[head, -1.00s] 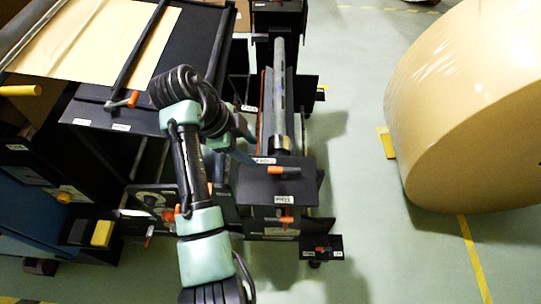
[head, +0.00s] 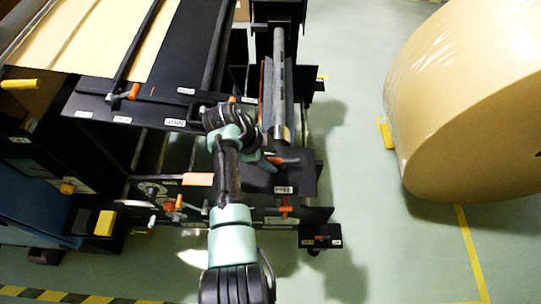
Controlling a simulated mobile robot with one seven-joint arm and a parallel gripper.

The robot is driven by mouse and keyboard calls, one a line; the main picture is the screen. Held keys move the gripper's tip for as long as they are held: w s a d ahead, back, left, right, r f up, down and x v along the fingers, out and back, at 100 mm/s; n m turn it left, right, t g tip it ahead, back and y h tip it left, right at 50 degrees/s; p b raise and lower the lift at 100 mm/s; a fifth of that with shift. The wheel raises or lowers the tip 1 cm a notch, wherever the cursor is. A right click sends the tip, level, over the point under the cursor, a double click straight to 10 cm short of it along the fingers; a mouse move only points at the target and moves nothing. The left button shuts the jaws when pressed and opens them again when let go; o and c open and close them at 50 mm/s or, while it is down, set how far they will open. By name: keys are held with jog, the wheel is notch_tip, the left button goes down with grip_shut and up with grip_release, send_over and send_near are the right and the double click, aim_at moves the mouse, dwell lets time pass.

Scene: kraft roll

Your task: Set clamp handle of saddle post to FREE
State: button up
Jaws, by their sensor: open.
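A dark block (head: 300,182) stands at the near end of a grey shaft, probably the saddle post. An orange-tipped handle (head: 276,160) lies on its top, partly covered by my gripper. A small white label (head: 283,190) is on the block's front; its words are too small to read, so I cannot tell the clamp setting. My gripper (head: 266,157) is beside the orange handle, mostly hidden by my own wrist; contact cannot be told. A second orange handle (head: 285,211) shows lower on the block's front side.
A small box with an orange handle (head: 320,238) sits below right. The grey shaft (head: 279,90) runs away behind the block. A black table with brown paper (head: 85,45) is at left. A large kraft roll (head: 470,110) is at right, with clear floor between.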

grip_shut()
